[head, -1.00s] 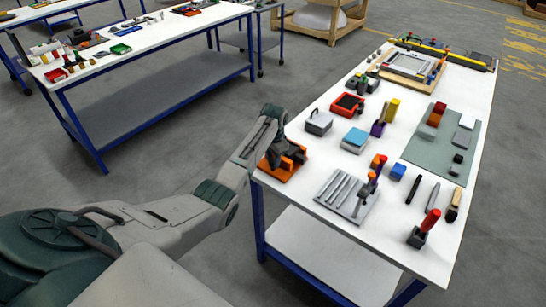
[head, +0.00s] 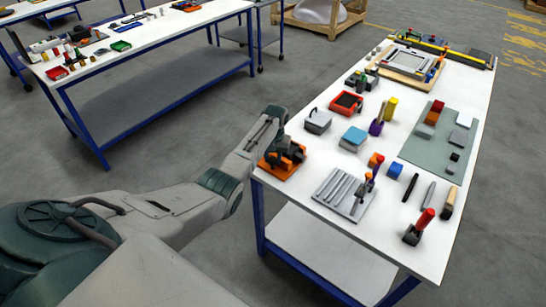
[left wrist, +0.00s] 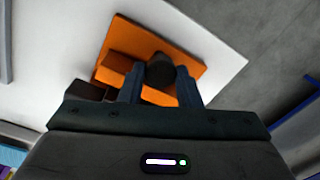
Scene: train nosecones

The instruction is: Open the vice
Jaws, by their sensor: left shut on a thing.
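The orange vice (head: 276,173) sits at the near left corner of the white workbench. In the left wrist view its orange body (left wrist: 125,50) fills the upper middle, with a dark round part, apparently its handle (left wrist: 160,70), between my fingers. My left gripper (head: 287,150) is over the vice and shut on that dark part. Its two fingers also show in the left wrist view (left wrist: 160,84). The gripper hides much of the vice in the head view, so I cannot tell how far its jaws are apart. My right gripper is not in view.
On the white workbench (head: 300,192), a grey slotted tray (head: 345,192) is just right of the vice. A grey box (head: 317,122) and a blue-topped block (head: 353,138) are behind it. A red-handled tool (head: 420,226) stands near the front edge. Open floor lies left.

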